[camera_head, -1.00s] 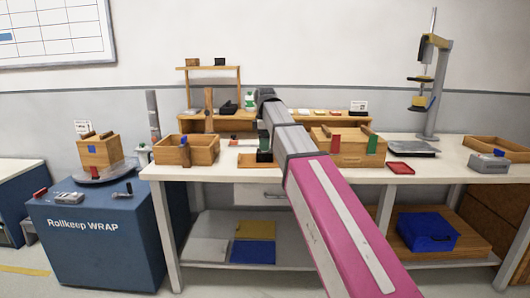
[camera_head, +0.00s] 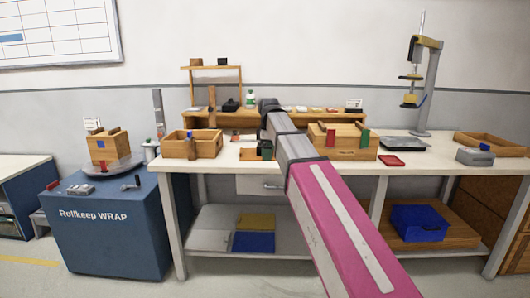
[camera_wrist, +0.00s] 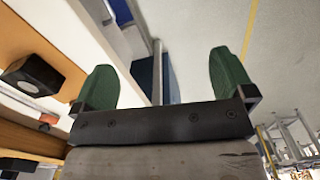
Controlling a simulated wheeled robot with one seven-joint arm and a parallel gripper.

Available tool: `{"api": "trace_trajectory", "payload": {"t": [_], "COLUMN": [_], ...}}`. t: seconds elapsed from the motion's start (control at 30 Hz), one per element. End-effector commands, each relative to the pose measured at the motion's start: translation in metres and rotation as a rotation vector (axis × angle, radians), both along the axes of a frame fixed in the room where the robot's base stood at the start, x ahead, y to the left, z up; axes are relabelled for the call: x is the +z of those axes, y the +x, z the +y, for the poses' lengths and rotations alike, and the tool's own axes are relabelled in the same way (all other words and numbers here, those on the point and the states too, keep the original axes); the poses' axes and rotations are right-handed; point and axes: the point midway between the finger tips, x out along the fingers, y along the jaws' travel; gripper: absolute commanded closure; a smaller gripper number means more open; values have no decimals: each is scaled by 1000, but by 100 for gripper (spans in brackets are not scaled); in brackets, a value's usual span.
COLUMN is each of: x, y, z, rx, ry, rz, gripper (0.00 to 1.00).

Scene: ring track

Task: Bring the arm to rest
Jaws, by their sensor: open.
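My arm reaches from the lower right of the head view up toward the workbench (camera_head: 228,165), with its pink link nearest. In the wrist view my gripper (camera_wrist: 165,75) shows two green fingers spread wide apart. Nothing is between them. In the head view the gripper is not clearly seen past the far end of the arm. Through the fingers, the wrist view shows a pale bench edge and floor, tilted.
The bench holds an open wooden box (camera_head: 178,148) left of my arm and another wooden box (camera_head: 345,146) just right of it. A blue wrap cabinet (camera_head: 108,240) stands at the left.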

Motion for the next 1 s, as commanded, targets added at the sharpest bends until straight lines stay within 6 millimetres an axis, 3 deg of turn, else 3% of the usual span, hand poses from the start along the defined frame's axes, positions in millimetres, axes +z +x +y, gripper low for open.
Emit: {"api": "trace_trajectory", "payload": {"t": [0.27,0.47,0.7,1.0], "x": [-54,-118,-204,-296], "y": [-10,-28,-63,-121], "z": [-22,-50,-89,-133], "rx": [-150,-343,-634,-997], "ry": [-1,-1,-1,1], "rz": [2,4,2,0], "gripper": [0,0,0,0]}}
